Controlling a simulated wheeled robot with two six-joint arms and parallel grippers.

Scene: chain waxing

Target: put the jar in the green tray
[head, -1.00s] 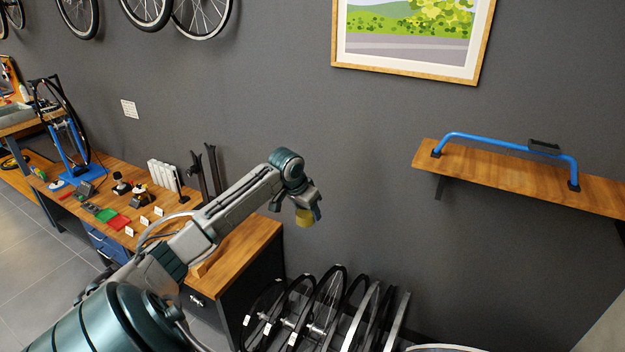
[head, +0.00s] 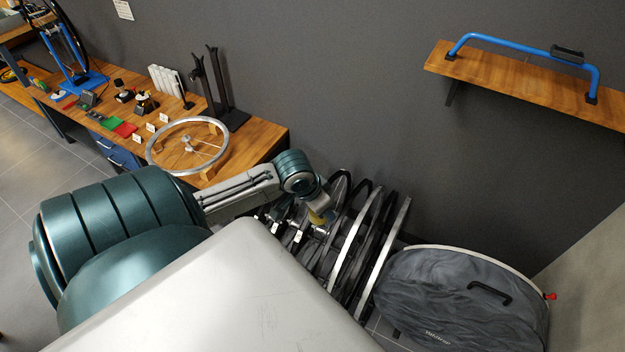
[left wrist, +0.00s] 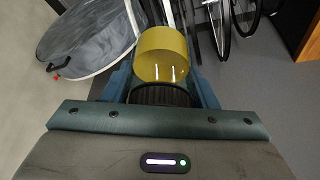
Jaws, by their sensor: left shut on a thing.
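The jar (left wrist: 161,55) is a yellow, round-topped thing held between the blue fingers of my left gripper (left wrist: 163,88) in the left wrist view. The jar hangs in the air away from the workbench. A small flat green tray (head: 110,123) lies on the bench beside a red one, well to the left of the gripper. My right gripper is not in view.
The wooden workbench (head: 262,138) carries a wheel (head: 187,146), a black stand (head: 226,100), white bottles and small items. Several wheels (head: 372,235) stand in a rack on the floor. A grey wheel bag (head: 455,300) is at right. A wall shelf (head: 520,80) holds a blue handle.

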